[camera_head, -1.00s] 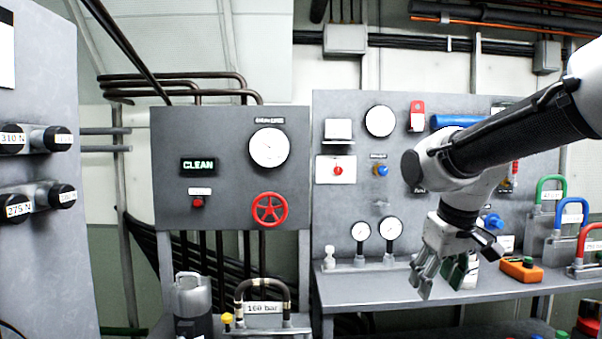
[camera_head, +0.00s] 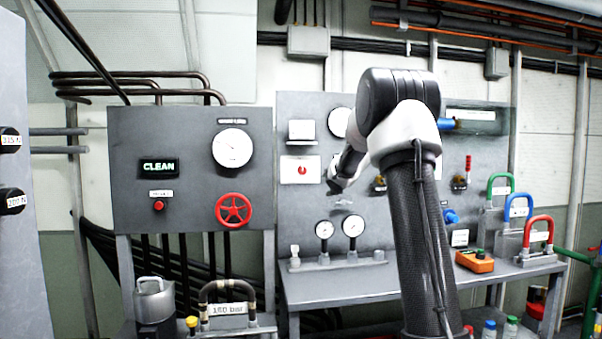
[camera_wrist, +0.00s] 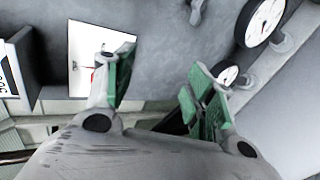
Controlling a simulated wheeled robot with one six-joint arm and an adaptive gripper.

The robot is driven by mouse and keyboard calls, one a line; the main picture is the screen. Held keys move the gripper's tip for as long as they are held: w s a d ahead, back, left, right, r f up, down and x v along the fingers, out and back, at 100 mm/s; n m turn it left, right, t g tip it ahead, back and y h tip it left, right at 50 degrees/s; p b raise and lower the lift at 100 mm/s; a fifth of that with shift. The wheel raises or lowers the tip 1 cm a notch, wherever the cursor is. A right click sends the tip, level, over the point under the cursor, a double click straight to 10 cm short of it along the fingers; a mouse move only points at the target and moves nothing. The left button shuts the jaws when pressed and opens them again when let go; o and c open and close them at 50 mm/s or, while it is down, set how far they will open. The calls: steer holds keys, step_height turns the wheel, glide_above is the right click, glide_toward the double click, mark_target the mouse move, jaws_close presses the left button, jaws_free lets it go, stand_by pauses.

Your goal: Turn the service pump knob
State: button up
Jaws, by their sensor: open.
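A small red knob (camera_head: 301,170) sits on a white square plate (camera_head: 290,178) on the right grey panel. Its lettering is too small to read, so I cannot confirm it is the service pump knob. My gripper (camera_head: 338,184) is in front of this panel, to the right of the plate. In the wrist view my gripper (camera_wrist: 158,82) is open and empty, with green pads on both fingers. The white plate (camera_wrist: 84,45) lies beside the left finger there, its red part (camera_wrist: 96,71) partly hidden. A blue knob seen earlier is hidden behind my arm.
Two small gauges (camera_head: 352,226) stand on the bench (camera_head: 330,290) below my gripper. The left panel holds a red handwheel (camera_head: 233,210), a large gauge (camera_head: 232,148) and a red button (camera_head: 158,206). An orange box (camera_head: 474,262) and coloured-handled blocks (camera_head: 540,232) stand at right.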

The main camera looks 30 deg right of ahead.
mark_target(304, 170)
steer(key=w+a+r+n+t+y, duration=0.1)
steer(key=w+n, duration=0.2)
steer(key=w, duration=0.1)
steer(key=w+a+r+n+t+y, duration=0.1)
steer(key=w+a+n, duration=0.1)
steer(key=w, duration=0.3)
steer(key=w+a+r+n+t+y, duration=0.1)
steer(key=w+a+n+y, duration=0.1)
steer(key=w+n, duration=0.2)
steer(key=shift+w+a+r, duration=0.1)
steer(key=shift+w+r, duration=0.2)
steer(key=shift+w, duration=0.35)
steer(key=c, duration=1.1)
